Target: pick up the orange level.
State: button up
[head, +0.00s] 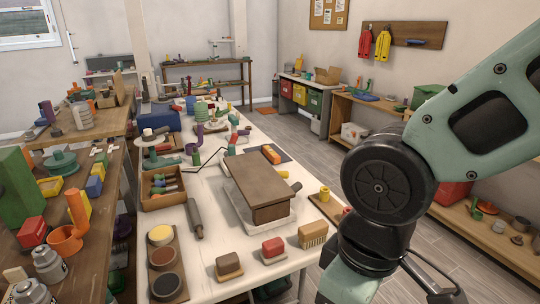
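A small, elongated orange block (271,154), which looks like the orange level, lies on a dark mat on the white table, behind the brown box. It is too small to make out any vials. My arm fills the right side of the head view, and its end runs out of the picture at the bottom. My gripper is not in view, so its distance from the orange block cannot be seen.
A brown box (255,182) stands on the white table in front of the orange block. A wooden tray (160,201), a grey rolling pin (195,218) and several brushes (313,233) lie nearby. A crowded wooden bench (90,262) is at left. Grey floor shows at right.

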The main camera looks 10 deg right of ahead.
aim_at(273, 156)
jog(key=i+l+u, duration=0.1)
jog(key=u, duration=0.65)
jog(key=i+l+u, duration=0.2)
jog(key=l+u, duration=0.15)
jog(key=l, duration=0.3)
jog(key=i+l+u, duration=0.15)
jog(key=l+u, duration=0.2)
jog(key=l, duration=0.3)
jog(key=l+u, duration=0.35)
jog(key=l, duration=0.35)
jog(key=l+u, duration=0.2)
jog(key=l, duration=3.05)
